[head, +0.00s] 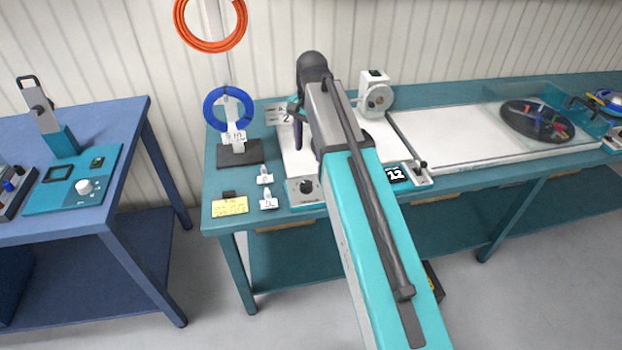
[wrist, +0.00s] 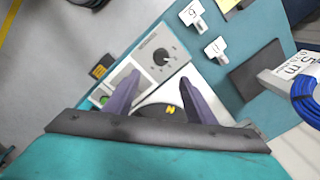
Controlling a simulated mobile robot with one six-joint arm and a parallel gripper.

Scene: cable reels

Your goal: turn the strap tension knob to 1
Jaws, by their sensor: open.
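A black knob (head: 306,186) sits on a light panel at the front left of the machine on the teal bench. In the wrist view the knob (wrist: 162,57) has tick marks around it; its setting and label are too small to read. My gripper (wrist: 158,82) is open and empty, with its two dark fingers apart. It is above the machine, and the knob shows just beyond the fingertips, untouched. In the head view my arm hides part of the machine. A green button (wrist: 104,100) shows near the left finger.
A blue cable reel (head: 228,108) stands left of the machine, near small white tags (head: 267,199) and a yellow note (head: 230,206). An orange coil (head: 210,45) hangs behind. A blue bench (head: 125,115) at left holds a teal device with a white knob (head: 83,186).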

